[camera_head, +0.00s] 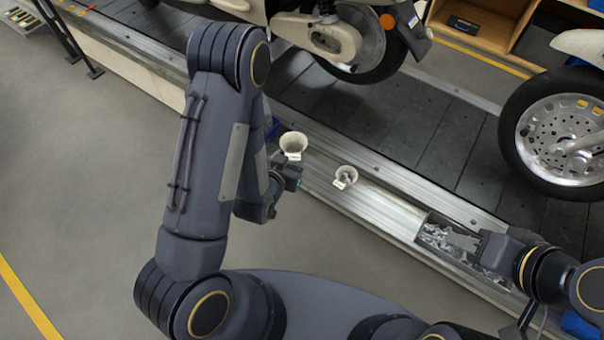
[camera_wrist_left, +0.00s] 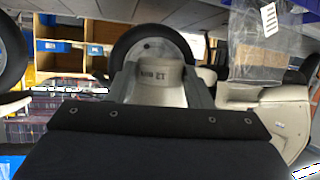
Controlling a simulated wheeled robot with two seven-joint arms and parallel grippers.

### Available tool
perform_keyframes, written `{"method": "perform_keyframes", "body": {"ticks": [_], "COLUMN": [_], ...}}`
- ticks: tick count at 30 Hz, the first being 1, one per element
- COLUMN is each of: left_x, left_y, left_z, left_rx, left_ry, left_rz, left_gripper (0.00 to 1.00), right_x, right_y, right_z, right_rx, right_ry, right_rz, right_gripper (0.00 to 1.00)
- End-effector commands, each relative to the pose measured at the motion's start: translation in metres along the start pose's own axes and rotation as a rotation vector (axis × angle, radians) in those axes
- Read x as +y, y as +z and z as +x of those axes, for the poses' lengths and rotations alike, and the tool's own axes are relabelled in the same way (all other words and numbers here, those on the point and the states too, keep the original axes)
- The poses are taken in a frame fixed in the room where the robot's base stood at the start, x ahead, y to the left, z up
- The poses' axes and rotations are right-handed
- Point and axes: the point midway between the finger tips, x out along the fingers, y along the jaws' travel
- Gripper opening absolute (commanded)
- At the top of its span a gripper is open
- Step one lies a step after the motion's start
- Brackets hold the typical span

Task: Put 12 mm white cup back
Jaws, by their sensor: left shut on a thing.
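A white cup (camera_head: 293,144) is held above the conveyor's metal edge at the end of my left arm. My left gripper (camera_head: 291,163) is shut on it. In the left wrist view the cup (camera_wrist_left: 160,80) sits between the two fingers (camera_wrist_left: 160,88), and an upside-down mark that looks like 12 shows on it.
The metal ledge (camera_head: 385,206) runs along the dark slat conveyor (camera_head: 400,115). Scooters (camera_head: 345,35) stand on the conveyor behind, with one wheel (camera_head: 555,130) at the right. Blue objects (camera_head: 580,325) lie at the lower right. Open grey floor (camera_head: 80,170) is at the left.

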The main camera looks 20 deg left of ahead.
Motion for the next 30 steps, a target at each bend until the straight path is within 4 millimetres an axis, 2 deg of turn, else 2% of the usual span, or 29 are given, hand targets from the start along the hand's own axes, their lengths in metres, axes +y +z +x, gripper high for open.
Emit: {"method": "perform_keyframes", "body": {"ticks": [1,3,9,12,15,20,23,30], "left_x": [0.005,0.012,0.032,0.039,0.044,0.044,0.035,0.003], "left_y": [0.029,0.044,0.078,0.088,0.093,0.095,0.096,0.1], "left_z": [0.017,0.028,0.05,0.056,0.059,0.066,0.082,0.139], "left_rx": [0.006,0.007,0.015,0.02,0.023,0.025,0.025,0.025], "left_ry": [0.019,0.043,0.113,0.139,0.159,0.169,0.167,0.168], "left_rz": [0.003,0.013,0.055,0.075,0.09,0.101,0.101,0.103], "left_gripper": [0.24,0.24,0.24,0.24,0.24,0.24,0.24,0.24], "right_x": [0.016,0.026,0.052,0.06,0.065,0.068,0.069,0.075], "right_y": [0.018,0.029,0.057,0.066,0.071,0.074,0.076,0.083], "right_z": [0.035,0.058,0.114,0.132,0.142,0.148,0.151,0.165], "right_rx": [0.0,0.001,0.001,0.001,0.001,0.001,0.001,0.001], "right_ry": [0.0,0.0,0.0,0.0,0.0,0.0,0.0,0.0], "right_rz": [0.0,0.0,0.0,0.0,0.0,0.0,0.0,0.0], "right_gripper": [0.36,0.36,0.36,0.36,0.36,0.36,0.36,0.36]}}
